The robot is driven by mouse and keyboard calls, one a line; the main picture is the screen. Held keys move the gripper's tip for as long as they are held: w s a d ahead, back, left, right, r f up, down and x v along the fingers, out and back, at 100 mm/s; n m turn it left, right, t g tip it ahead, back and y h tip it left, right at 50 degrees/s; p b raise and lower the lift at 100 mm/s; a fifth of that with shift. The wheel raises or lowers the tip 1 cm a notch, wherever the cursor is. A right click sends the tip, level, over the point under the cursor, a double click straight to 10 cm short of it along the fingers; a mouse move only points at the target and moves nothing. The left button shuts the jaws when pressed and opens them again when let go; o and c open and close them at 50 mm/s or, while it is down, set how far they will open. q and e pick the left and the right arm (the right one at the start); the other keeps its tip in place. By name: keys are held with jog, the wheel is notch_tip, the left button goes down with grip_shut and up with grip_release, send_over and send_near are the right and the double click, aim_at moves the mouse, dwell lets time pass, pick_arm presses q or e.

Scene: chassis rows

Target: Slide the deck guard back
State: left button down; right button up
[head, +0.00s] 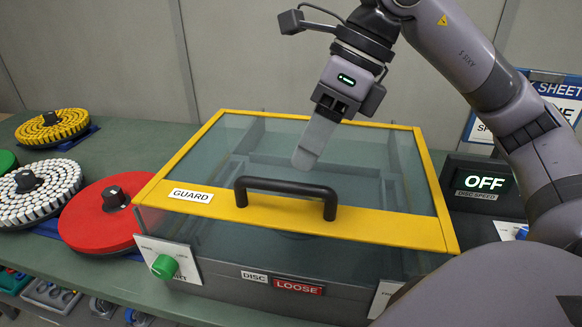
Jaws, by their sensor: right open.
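The deck guard (404,230) is a clear cover with a yellow frame and a "GUARD" label. It lies closed over the grey deck box (230,277). Its black bar handle (286,186) stands on the front yellow strip. My right gripper (306,160) hangs above the clear panel, just behind the handle and apart from it as far as I can see. It is open and holds nothing; its fingers overlap from this side, so the gap is hidden. My left gripper is not in view.
A green knob (164,266) and a "DISC LOOSE" sign (298,287) are on the box front. A display (484,184) reads "OFF" at right. Red (92,222), white (32,196) and yellow (52,128) discs lie on the bench at left.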

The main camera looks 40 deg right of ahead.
jog(key=x, duration=0.5)
jog(key=shift+c, duration=0.2)
grip_shut()
jog(key=shift+w, duration=0.1)
